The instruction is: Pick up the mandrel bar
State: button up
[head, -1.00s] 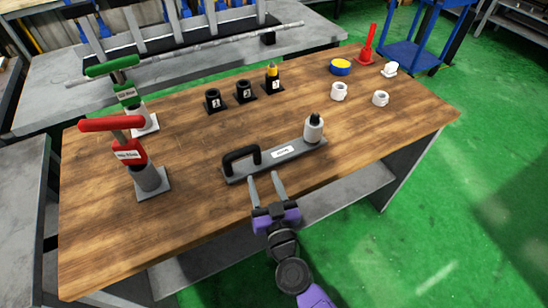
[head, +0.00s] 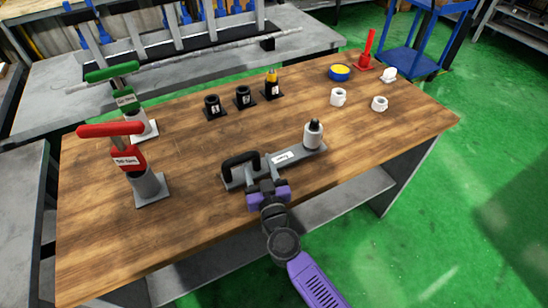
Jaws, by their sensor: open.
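No label I can read names the mandrel bar, so I cannot tell which thing it is. A long grey rod (head: 190,52) lies across the grey table at the back. A flat grey bar (head: 290,155) with a black handle (head: 238,162), a white label and a pale cylinder (head: 313,135) at its right end lies near the front edge of the wooden table. My gripper (head: 264,172) is open and empty, its fingers at the near side of this flat bar, close to the handle. Whether the fingers touch the bar is hard to tell.
On the wooden table (head: 210,220) stand red-handled (head: 148,185) and green-handled (head: 125,97) tools at left, and several black holders (head: 244,97) behind the bar. White rings (head: 338,97), a blue-yellow round piece (head: 340,73) and a red cone (head: 368,50) are at right. The front left is clear.

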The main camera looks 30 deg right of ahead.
grip_shut()
dwell(1.3)
jog(key=shift+r, duration=0.2)
